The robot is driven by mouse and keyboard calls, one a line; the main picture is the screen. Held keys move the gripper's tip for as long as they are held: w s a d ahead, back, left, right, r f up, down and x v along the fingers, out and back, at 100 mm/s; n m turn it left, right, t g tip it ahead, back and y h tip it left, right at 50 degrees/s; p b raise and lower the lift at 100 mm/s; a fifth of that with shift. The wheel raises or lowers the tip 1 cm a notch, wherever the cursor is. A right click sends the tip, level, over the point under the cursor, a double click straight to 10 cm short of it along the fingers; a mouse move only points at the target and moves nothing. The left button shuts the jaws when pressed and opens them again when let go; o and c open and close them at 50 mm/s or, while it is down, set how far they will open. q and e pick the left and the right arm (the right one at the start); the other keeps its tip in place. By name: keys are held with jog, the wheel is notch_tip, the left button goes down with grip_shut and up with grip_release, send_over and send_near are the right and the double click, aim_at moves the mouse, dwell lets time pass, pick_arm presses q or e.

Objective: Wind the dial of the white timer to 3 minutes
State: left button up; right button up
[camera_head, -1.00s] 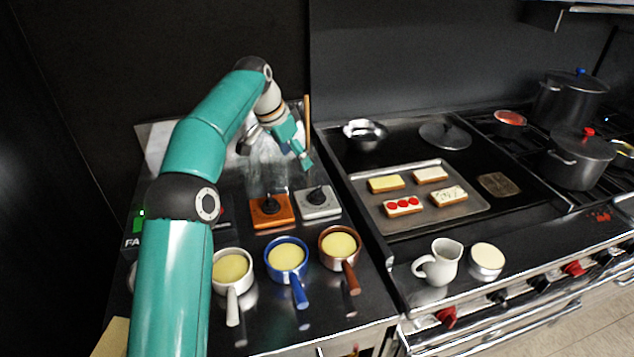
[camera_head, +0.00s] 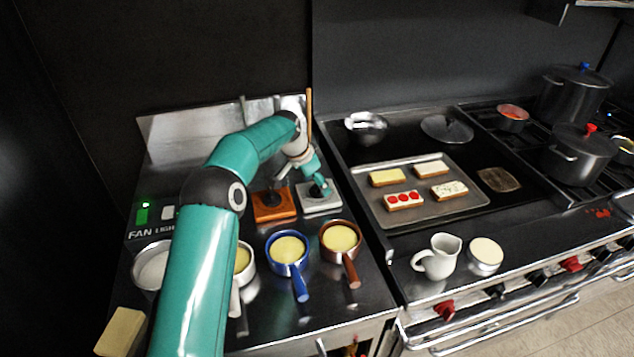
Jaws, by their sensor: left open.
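The white timer (camera_head: 312,204) is a pale square block with a dark dial on top, on the steel counter behind the pans. My left gripper (camera_head: 321,188) is over this timer, its fingers down at the dial and hiding part of it. It is open; whether the fingers touch the dial I cannot tell. An orange timer (camera_head: 270,212) with a dark dial sits just left of the white one. The reading on the white dial is too small to make out. My right gripper is not in view.
A blue pan (camera_head: 289,250), a brown pan (camera_head: 341,238) and a pale pan (camera_head: 244,262), partly behind my arm, stand in front of the timers. A tray of topped bread slices (camera_head: 447,214) lies on the right. A fan switch (camera_head: 142,214) is at left.

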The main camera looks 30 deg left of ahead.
pick_arm(q)
jog(key=shift+w+f, duration=0.2)
jog(key=shift+f, duration=0.4)
jog(key=shift+d, duration=0.1)
jog(key=c, duration=1.2)
jog(key=shift+o, duration=0.2)
jog(key=shift+f+n+b, duration=0.1)
jog(key=shift+n+b, duration=0.45)
jog(key=shift+n, duration=0.05)
jog(key=shift+n+y+b, duration=0.35)
jog(key=shift+n+y, duration=0.15)
jog(key=shift+n, duration=0.2)
jog(key=o, duration=1.2)
jog(key=shift+c, duration=0.2)
